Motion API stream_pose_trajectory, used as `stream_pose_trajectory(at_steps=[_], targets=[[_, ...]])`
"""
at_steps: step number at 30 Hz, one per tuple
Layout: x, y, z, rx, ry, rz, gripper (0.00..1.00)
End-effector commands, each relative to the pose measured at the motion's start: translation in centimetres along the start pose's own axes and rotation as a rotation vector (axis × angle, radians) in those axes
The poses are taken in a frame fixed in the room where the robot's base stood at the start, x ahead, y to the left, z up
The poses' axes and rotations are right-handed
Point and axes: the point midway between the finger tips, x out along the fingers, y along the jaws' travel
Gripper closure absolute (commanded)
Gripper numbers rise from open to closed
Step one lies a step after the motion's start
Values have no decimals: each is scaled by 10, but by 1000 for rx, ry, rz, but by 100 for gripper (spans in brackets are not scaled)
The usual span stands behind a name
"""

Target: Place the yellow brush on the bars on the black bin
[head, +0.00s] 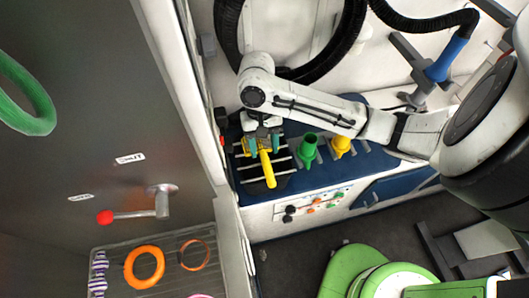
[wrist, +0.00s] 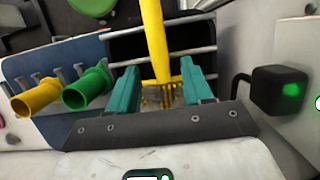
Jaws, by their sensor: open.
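The yellow brush (head: 268,171) lies across the light bars (head: 284,157) of the black bin (head: 285,183) on the blue counter in the head view. Its handle points toward the counter's front. In the wrist view the yellow brush (wrist: 157,40) shows with its handle running up and its toothed head low between my teal fingers. My gripper (head: 262,144) is open over the brush's head end; in the wrist view my gripper (wrist: 162,88) has one finger on each side of that head, with gaps that look narrow. The bars (wrist: 195,50) run across the dark opening.
A green nozzle (head: 309,147) and a yellow nozzle (head: 341,146) stand right of the bin. A black box with a green light (wrist: 279,91) is beside the gripper. A grey wall with a red-knobbed lever (head: 135,215) is at left. A green stool (head: 350,268) stands in front.

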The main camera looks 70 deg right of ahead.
Motion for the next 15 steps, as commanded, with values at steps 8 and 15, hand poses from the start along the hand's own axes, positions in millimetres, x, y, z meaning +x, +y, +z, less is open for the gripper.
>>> stream_pose_trajectory(at_steps=[8, 15], targets=[[-58, 1, -1, -3, 5, 4, 50], [-84, 0, 0, -1, 2, 2, 50]])
